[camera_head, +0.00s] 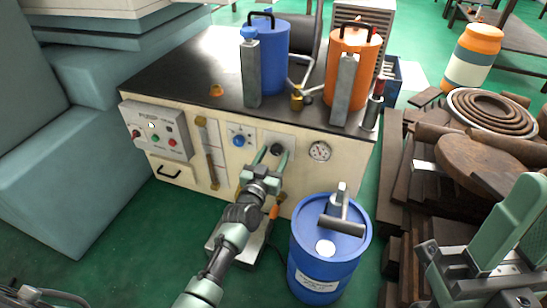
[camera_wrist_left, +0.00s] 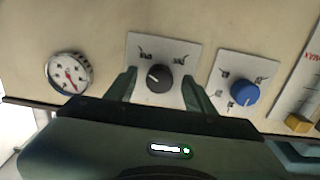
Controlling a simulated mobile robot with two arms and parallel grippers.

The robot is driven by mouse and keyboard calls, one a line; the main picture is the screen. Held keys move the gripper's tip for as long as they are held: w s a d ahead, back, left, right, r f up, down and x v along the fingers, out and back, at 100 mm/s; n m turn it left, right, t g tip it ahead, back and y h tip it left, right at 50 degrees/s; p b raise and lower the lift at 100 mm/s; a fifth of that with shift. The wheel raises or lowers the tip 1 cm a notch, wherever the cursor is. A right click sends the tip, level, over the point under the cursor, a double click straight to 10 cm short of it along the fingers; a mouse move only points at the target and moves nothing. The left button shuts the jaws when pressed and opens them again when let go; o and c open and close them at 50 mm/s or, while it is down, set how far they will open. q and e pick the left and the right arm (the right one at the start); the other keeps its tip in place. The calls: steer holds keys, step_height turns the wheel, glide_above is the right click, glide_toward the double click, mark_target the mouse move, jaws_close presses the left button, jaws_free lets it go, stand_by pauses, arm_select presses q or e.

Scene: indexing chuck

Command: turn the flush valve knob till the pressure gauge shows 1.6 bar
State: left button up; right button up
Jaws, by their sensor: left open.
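A black knob (camera_head: 278,149) sits on a pale plate on the cabinet front; in the left wrist view the black knob (camera_wrist_left: 158,80) has a white pointer mark. My left gripper (camera_head: 273,155) is open, with one finger on each side of the black knob; I cannot tell whether they touch it. A blue knob (camera_head: 239,141) is on a plate beside it, also in the left wrist view (camera_wrist_left: 244,92). The plate labels are unreadable. The round white pressure gauge (camera_head: 320,151) has a red needle in the left wrist view (camera_wrist_left: 70,73); its value is unreadable. My right gripper (camera_head: 490,255) is at the lower right, its opening unclear.
A blue drum (camera_head: 318,280) with a T-shaped fitting stands on the floor in front of the cabinet. Blue (camera_head: 266,60) and orange (camera_head: 352,68) canisters stand on the dark cabinet top (camera_head: 190,75). A control box (camera_head: 157,129) is at left. Rusty stock (camera_head: 480,165) is piled at right.

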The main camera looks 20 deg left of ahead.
arm_select(q)
steer(key=shift+c, duration=0.3)
jaws_close()
